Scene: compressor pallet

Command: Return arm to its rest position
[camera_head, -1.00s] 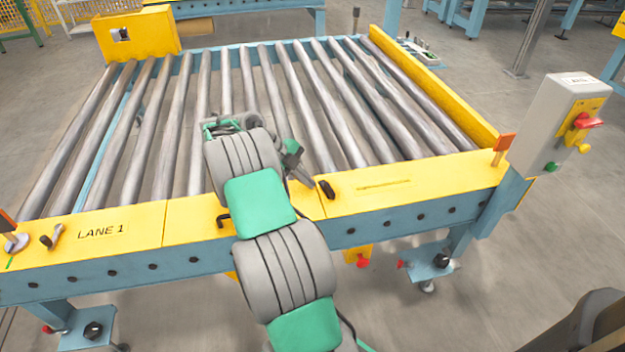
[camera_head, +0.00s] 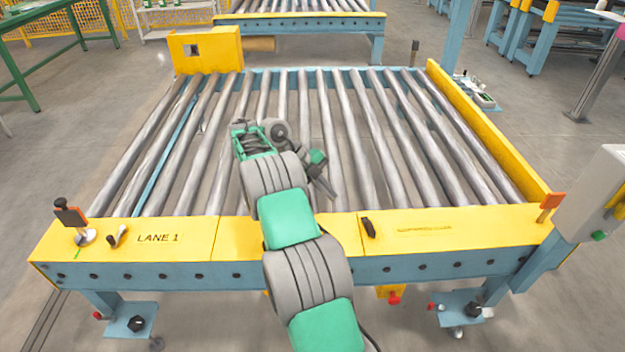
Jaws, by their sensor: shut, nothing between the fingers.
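My arm, grey with green covers, reaches up from the bottom middle of the head view over the yellow front rail of the roller conveyor (camera_head: 215,240). My gripper (camera_head: 332,196) is at the arm's far end, small and dark, pointing down and to the right over the rollers just behind the front rail. It appears shut, with nothing held. I cannot tell how far it is above the rollers.
The conveyor's rollers (camera_head: 150,127) are bare. A yellow side guard (camera_head: 485,135) lines the right edge. A second conveyor (camera_head: 300,28) stands behind. Grey floor surrounds them.

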